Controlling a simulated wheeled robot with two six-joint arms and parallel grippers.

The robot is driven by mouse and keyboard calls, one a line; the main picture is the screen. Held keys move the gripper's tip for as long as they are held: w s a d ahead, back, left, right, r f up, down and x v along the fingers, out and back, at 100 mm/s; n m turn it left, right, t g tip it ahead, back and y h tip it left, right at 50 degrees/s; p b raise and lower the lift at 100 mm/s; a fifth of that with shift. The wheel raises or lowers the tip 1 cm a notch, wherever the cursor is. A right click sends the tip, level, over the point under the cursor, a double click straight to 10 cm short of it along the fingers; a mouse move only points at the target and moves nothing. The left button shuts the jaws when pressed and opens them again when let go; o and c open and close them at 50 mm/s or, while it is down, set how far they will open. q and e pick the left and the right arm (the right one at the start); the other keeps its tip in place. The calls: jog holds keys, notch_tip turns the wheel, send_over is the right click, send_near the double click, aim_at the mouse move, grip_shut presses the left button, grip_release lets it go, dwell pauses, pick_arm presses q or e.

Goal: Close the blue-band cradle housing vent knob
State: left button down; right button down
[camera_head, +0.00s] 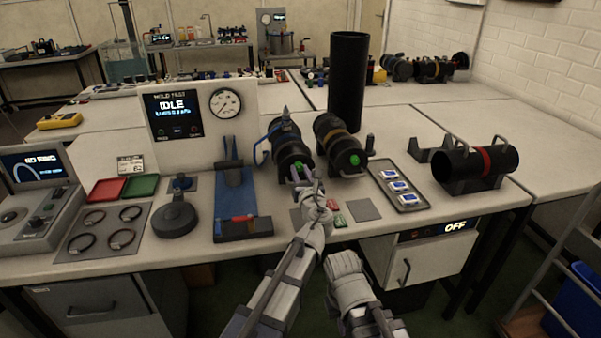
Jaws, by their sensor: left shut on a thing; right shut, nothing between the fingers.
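The blue-band housing (287,140) is a dark cylinder lying in a cradle at the middle of the bench, with a blue hose at its left. Its green vent knob (298,166) is on the near end face, partly hidden by my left gripper. My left gripper (301,175) reaches up from below and is shut on the knob. My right gripper (344,262) is lower, in front of the bench's front edge; it is shut and empty, and its fingertips are hard to make out.
A yellow-band cylinder (338,145) with a green knob lies close to the right. A tall black tube (347,80) stands behind. A tray (407,199) and a red-band cylinder (475,162) are further right. The test panel (202,120) reads IDLE. A blue stand (236,190) is at left.

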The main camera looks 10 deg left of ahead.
pick_arm(q)
jog(key=shift+m, duration=1)
jog(key=c, duration=0.6)
grip_release()
jog(key=shift+s, duration=0.1)
